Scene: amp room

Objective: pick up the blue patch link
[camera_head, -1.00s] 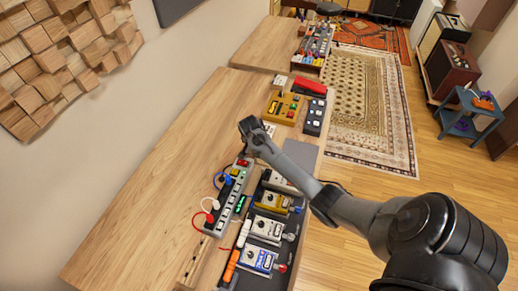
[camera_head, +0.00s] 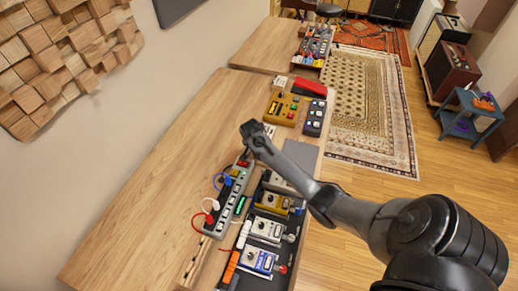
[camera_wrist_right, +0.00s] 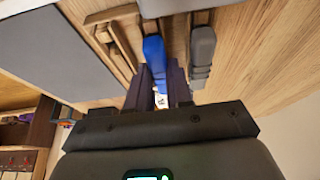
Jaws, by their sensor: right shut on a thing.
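The blue patch link (camera_wrist_right: 154,52) shows in the right wrist view, between the two dark fingers of my right gripper (camera_wrist_right: 159,88). The gripper is shut on its near end, and its far end sticks out beyond the fingertips. A grey piece of similar shape (camera_wrist_right: 202,48) lies just right of it, apart from the fingers. In the head view my right wrist (camera_head: 252,132) is over the workbench; the fingers and the blue link cannot be made out there. My left gripper is in neither view.
A power strip (camera_head: 228,205) with red, white and blue plugs lies left of a dark pedalboard (camera_head: 268,228) holding several pedals. A yellow pedal (camera_head: 283,108) and a dark pedal (camera_head: 314,118) stand farther back. The bench's left side (camera_head: 160,180) is clear.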

